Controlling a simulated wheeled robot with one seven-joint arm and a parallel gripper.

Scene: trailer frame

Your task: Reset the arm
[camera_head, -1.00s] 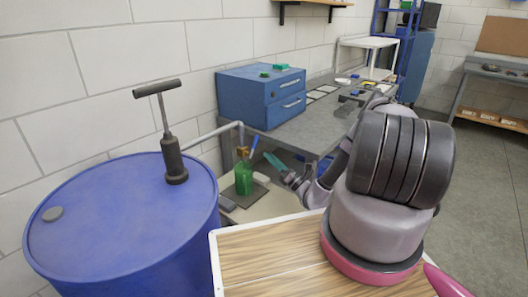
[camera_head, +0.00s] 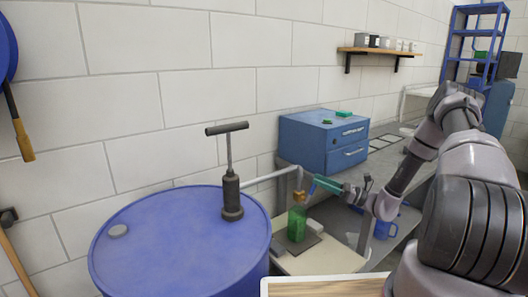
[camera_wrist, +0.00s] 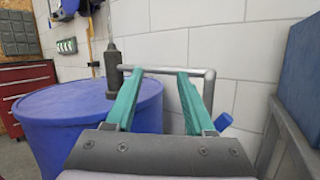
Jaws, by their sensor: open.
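My arm (camera_head: 465,175) reaches from the right side of the head view toward the left. My gripper (camera_head: 318,180) ends in teal fingers above and to the right of the green bottle (camera_head: 297,224), which stands on a low light surface beside the barrel. In the wrist view, my gripper (camera_wrist: 158,74) has its two teal fingers spread, with nothing held between them. A grey pipe and pale wall show behind the gap.
A blue barrel (camera_head: 175,245) with a hand pump (camera_head: 231,195) stands at the left. A blue drawer cabinet (camera_head: 322,143) sits on the grey bench behind my arm. A wall shelf (camera_head: 385,51) hangs above. A red tool chest (camera_wrist: 25,85) shows in the wrist view.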

